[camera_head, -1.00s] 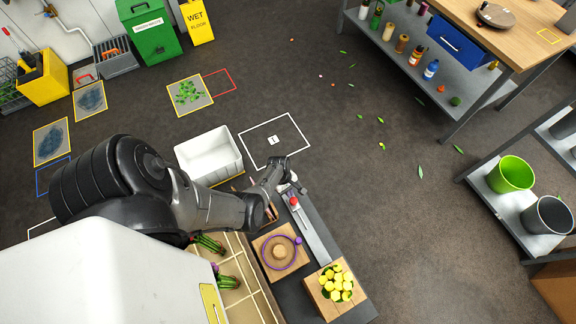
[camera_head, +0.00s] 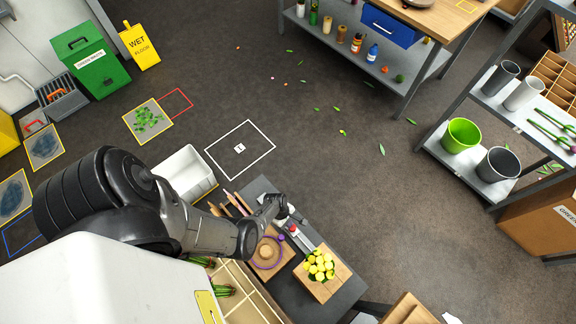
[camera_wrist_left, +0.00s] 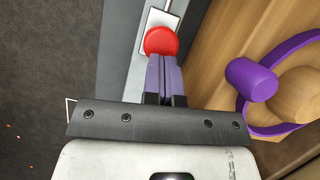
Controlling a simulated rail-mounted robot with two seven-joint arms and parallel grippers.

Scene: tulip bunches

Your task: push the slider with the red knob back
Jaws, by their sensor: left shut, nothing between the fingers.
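The red knob (camera_head: 293,230) sits on a pale metal slider rail (camera_head: 303,241) on the dark bench. In the left wrist view the knob (camera_wrist_left: 161,41) is round and bright red, just beyond my fingertips. My left gripper (camera_head: 285,215) is shut and empty, with its two purple-grey fingers (camera_wrist_left: 164,60) pressed together. The fingertips are right at the knob's near side; I cannot tell whether they touch it. They cover part of the rail. My right gripper is not in view.
A wooden block with a purple ring (camera_head: 254,258) lies close beside the rail. A block with yellow tulips (camera_head: 319,266) stands near the rail's lower end. A white bin (camera_head: 187,172) is behind, and a crate (camera_head: 245,288) is at the left.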

